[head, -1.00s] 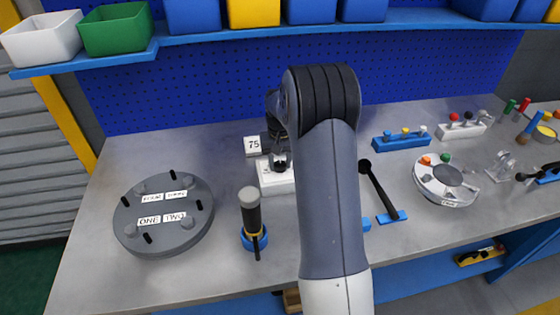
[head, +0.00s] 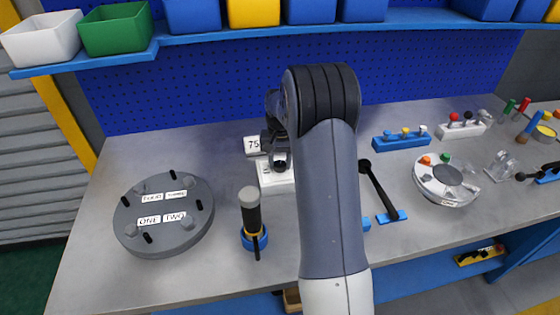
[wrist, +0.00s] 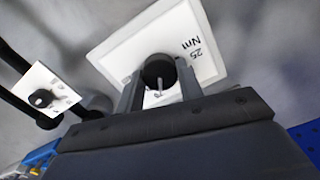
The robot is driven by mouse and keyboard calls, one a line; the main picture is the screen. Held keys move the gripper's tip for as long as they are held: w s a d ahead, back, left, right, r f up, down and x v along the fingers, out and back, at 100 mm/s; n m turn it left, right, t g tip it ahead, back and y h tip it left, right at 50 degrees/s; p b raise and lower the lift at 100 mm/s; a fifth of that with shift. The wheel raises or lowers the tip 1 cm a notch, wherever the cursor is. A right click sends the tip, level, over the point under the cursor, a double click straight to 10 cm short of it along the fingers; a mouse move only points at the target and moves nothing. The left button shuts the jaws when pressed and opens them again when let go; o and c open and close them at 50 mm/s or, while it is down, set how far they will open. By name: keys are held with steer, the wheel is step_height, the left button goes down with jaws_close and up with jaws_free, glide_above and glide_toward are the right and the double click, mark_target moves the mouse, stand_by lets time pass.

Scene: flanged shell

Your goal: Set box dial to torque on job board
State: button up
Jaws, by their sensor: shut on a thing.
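The white box (head: 268,181) stands on the bench near the back, partly hidden behind my arm in the head view. In the wrist view the white box (wrist: 125,50) fills the upper middle, with "25" and "Nm" printed beside its round black dial (wrist: 157,66). A pale pointer shows on the dial. My gripper (wrist: 160,88) is shut on the dial, one finger on each side. In the head view my gripper (head: 279,160) is over the box and hides its dial. The job board, a small white sign (head: 252,145) reading 75, stands just behind the box.
A grey flanged disc (head: 163,237) with labels lies at left. A black-handled tool stands in a blue ring holder (head: 255,240) in front of the box. A black lever on a blue base (head: 391,216) is at right. In the wrist view, a small white plate (wrist: 45,97) is at left.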

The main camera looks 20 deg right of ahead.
mark_target(280, 164)
steer(key=o, duration=1)
step_height(280, 164, up, 11)
steer(key=shift+f, duration=0.15)
step_height(280, 164, down, 11)
steer(key=shift+r, duration=0.1)
stand_by(0.4)
steer(key=shift+r, duration=0.15)
stand_by(0.3)
